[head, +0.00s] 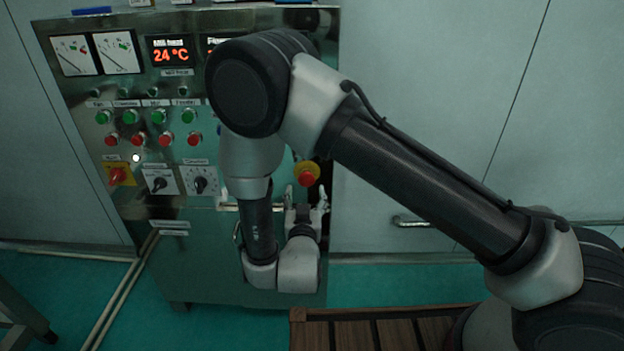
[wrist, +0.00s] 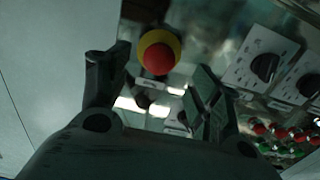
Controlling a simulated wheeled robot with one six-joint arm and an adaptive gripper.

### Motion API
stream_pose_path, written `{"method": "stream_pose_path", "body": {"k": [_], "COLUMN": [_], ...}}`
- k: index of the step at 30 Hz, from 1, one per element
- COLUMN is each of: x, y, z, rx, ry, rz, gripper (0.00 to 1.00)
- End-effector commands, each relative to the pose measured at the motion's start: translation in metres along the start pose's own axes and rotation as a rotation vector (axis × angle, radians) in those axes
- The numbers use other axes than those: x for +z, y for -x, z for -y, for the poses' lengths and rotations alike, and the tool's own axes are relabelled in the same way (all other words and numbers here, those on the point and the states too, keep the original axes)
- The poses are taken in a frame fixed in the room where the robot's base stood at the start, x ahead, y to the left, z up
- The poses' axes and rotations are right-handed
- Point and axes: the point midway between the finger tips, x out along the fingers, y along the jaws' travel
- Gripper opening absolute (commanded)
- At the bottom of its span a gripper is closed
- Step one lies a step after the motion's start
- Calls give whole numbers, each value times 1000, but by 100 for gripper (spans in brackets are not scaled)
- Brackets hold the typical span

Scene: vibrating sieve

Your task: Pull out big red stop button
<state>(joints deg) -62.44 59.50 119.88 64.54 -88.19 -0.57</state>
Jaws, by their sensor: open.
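The big red stop button (head: 307,177) with its yellow surround sits at the lower right of the control panel in the head view. In the wrist view the red stop button (wrist: 158,57) shows between and beyond the two fingers. My gripper (head: 306,199) is open, just below the button in the head view. In the wrist view my gripper (wrist: 160,82) has its fingers spread apart, with nothing held between them. I cannot tell the exact gap between fingertips and button, and no contact shows.
The metal control panel (head: 180,245) carries gauges, a red 24 °C display (head: 170,53), green and red small buttons, a red rotary switch (head: 117,175) and black knobs (wrist: 264,66). A wooden slatted surface (head: 390,332) lies below right. Pale wall panels stand to the right.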

Motion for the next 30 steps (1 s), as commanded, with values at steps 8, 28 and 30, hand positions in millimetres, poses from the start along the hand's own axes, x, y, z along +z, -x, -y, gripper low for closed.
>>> {"method": "stream_pose_path", "body": {"k": [8, 28, 30], "x": [-8, -9, -9], "y": [-33, -78, -78], "z": [-1, 0, 0], "rx": [3, -2, -2], "ry": [-2, 0, 0], "rz": [-30, -27, -27], "gripper": [64, 56, 44]}}
